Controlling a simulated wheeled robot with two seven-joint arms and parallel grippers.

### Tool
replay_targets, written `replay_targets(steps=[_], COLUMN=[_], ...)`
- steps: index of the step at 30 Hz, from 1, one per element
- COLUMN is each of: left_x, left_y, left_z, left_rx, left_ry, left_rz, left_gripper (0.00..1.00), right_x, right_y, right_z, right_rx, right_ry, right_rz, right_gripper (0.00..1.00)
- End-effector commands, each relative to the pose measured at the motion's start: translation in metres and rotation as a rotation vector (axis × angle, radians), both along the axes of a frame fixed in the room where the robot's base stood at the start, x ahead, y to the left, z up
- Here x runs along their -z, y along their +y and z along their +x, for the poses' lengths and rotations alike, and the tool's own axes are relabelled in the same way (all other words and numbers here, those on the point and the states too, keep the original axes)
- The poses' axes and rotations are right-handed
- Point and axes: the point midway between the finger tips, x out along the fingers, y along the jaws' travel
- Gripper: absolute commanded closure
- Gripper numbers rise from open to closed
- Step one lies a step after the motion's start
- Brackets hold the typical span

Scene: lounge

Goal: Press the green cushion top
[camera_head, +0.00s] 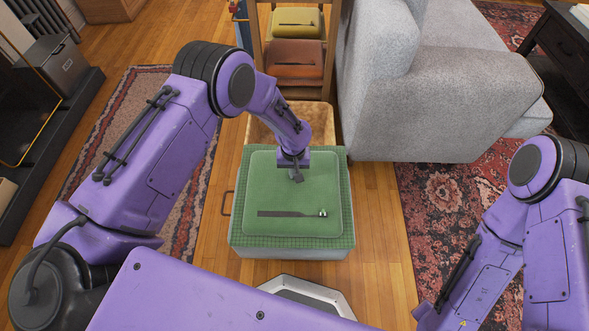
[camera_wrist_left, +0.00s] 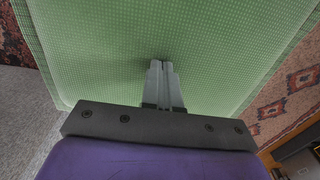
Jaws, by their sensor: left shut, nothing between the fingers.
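The green cushion top (camera_head: 300,213) lies on a box-like ottoman (camera_head: 290,253) in front of me, with a dark strip and a small shiny piece near its front edge. My left gripper (camera_head: 297,177) is over the far middle part of the cushion, pointing down. In the left wrist view the green top (camera_wrist_left: 120,50) fills most of the picture. There the left gripper's fingers (camera_wrist_left: 163,66) are together and empty, with their tips at or very near the green surface; I cannot tell if they touch. My right gripper is not in view.
A grey sofa (camera_head: 440,90) stands to the right behind the ottoman. A wooden shelf frame (camera_head: 331,60) holding orange and yellow cushions (camera_head: 296,55) stands behind it. Rugs (camera_head: 455,205) lie on both sides. A dark low cabinet (camera_head: 60,100) is at the left.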

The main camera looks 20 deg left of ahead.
Motion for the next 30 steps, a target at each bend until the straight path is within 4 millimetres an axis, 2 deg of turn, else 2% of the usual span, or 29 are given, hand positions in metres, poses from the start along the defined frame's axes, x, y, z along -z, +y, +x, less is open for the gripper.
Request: replay_targets(steps=[1,3,14,17,21,23,30], left_x=[0.015,0.019,0.013,-0.005,-0.044,-0.049,-0.103], left_y=[0.000,0.000,0.000,0.001,0.004,0.004,0.005], left_z=[-0.001,-0.001,-0.002,-0.003,-0.003,-0.002,-0.002], left_rx=[-0.001,0.000,0.000,-0.002,-0.010,-0.008,-0.010], left_ry=[0.002,0.002,0.004,0.003,-0.002,-0.005,-0.006], left_rz=[0.000,0.000,0.000,0.001,0.001,0.001,0.001], left_gripper=[1.00,1.00,1.00,1.00,1.00,1.00,1.00], right_x=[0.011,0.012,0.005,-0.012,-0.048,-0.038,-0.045], right_y=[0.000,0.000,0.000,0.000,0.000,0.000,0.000], right_z=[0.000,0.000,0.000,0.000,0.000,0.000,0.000], right_rx=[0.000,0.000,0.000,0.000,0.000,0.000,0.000], right_ry=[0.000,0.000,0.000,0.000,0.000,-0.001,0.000], right_rz=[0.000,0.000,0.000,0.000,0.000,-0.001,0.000], right_gripper=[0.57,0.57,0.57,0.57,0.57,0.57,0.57])
